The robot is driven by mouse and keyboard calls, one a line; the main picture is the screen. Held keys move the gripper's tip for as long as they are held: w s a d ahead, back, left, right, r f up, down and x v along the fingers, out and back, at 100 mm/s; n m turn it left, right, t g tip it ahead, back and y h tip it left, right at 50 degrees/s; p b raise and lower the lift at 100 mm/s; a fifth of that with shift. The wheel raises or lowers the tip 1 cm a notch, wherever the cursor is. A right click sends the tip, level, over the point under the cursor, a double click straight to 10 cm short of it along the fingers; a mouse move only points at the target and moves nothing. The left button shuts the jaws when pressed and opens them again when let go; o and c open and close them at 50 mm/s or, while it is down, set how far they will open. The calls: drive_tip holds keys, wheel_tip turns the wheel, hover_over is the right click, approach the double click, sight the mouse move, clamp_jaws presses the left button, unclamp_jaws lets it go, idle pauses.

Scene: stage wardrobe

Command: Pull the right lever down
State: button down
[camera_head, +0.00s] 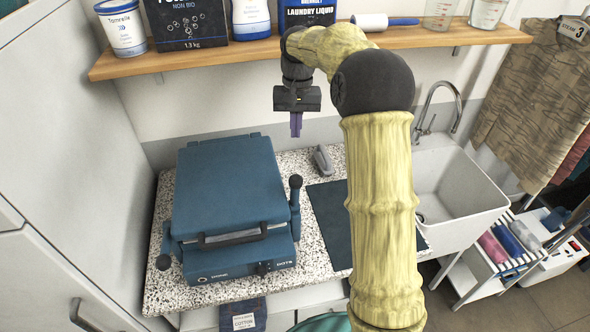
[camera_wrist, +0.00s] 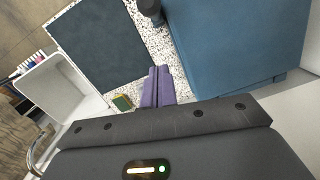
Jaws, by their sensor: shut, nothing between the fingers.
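The blue press (camera_head: 230,185) sits on the speckled counter, lid shut, and fills the right of the wrist view (camera_wrist: 240,40). Its right lever (camera_head: 295,195) stands upright at the press's right side, with a dark round knob on top. The dark knob (camera_wrist: 150,8) also shows at the top edge of the wrist view. The left lever's knob (camera_head: 163,262) is low at the press's front left. My gripper (camera_head: 296,125) points down with its purple fingers (camera_wrist: 158,88) shut and empty. It is above and behind the right lever, apart from it.
A wooden shelf (camera_head: 430,38) with bottles and boxes runs behind my arm. A small grey object (camera_head: 321,159) stands on the counter (camera_head: 318,262) behind a dark mat (camera_head: 327,210). A white sink (camera_head: 460,180) is at the right. A grey cabinet (camera_head: 60,150) bounds the left.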

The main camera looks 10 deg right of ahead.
drive_tip(key=p, duration=0.5)
hover_over(295, 194)
drive_tip(key=w, duration=0.4)
wheel_tip(295, 194, down, 11)
drive_tip(key=shift+d+r, duration=0.15)
drive_tip(key=shift+d, duration=0.3)
drive_tip(key=shift+s, duration=0.15)
drive_tip(key=shift+s+d+b, duration=0.1)
drive_tip(key=shift+b, duration=0.45)
